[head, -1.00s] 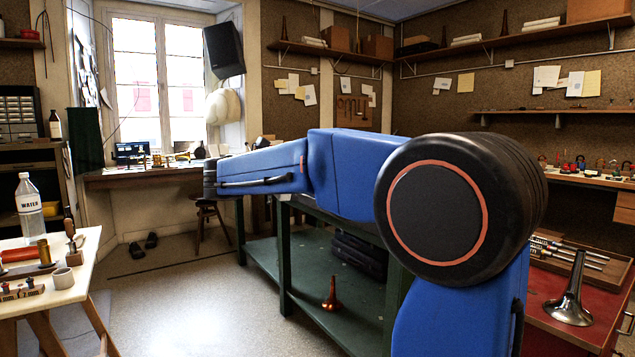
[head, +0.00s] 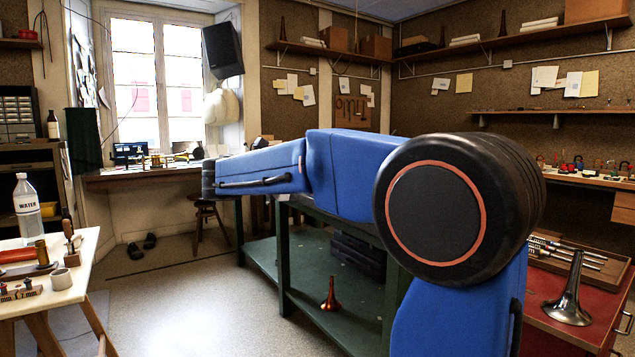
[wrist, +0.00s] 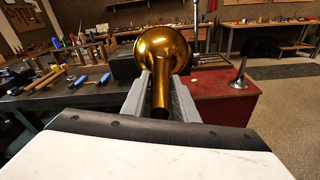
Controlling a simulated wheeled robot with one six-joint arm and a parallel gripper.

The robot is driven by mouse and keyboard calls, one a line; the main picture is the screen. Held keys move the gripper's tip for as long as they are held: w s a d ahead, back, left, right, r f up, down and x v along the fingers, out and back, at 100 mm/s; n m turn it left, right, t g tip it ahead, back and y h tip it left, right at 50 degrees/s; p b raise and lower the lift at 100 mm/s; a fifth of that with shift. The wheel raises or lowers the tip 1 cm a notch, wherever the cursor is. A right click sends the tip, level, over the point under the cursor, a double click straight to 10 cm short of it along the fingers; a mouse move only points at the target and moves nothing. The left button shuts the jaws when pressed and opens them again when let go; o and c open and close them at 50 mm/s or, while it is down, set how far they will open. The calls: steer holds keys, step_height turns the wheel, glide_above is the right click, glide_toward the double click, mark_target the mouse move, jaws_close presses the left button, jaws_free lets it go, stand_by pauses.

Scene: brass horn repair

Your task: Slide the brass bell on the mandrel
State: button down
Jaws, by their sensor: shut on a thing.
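In the wrist view, a shiny golden brass bell (wrist: 164,48) sits between the two grey fingers of my gripper (wrist: 161,88). The fingers are shut on its narrow tube. Its wide flare points away from the camera and the tube end points toward it. A thin dark upright post (wrist: 196,22) shows just behind the flare on the right; I cannot tell whether it is the mandrel. In the head view my gripper and the held bell are hidden behind my blue arm.
A silver flared cone (head: 568,303) stands upright on a red cabinet (head: 552,334) at the right. A copper-coloured horn (head: 330,295) stands on the green bench's lower shelf (head: 355,318). A dark bench with blue-handled hammers (wrist: 90,82) lies left in the wrist view.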

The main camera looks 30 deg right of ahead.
steer(key=shift+d, duration=0.2)
steer(key=shift+w+d, duration=0.1)
steer(key=shift+d, duration=1.75)
stand_by(0.4)
steer(key=d, duration=1)
steer(key=shift+w, duration=0.15)
steer(key=c, duration=1.3)
jaws_free()
stand_by(0.5)
steer(key=a, duration=0.5)
steer(key=a+r, duration=0.1)
steer(key=a, duration=0.5)
steer(key=s+a+r, duration=0.1)
steer(key=a, duration=0.5)
steer(key=shift+a, duration=0.15)
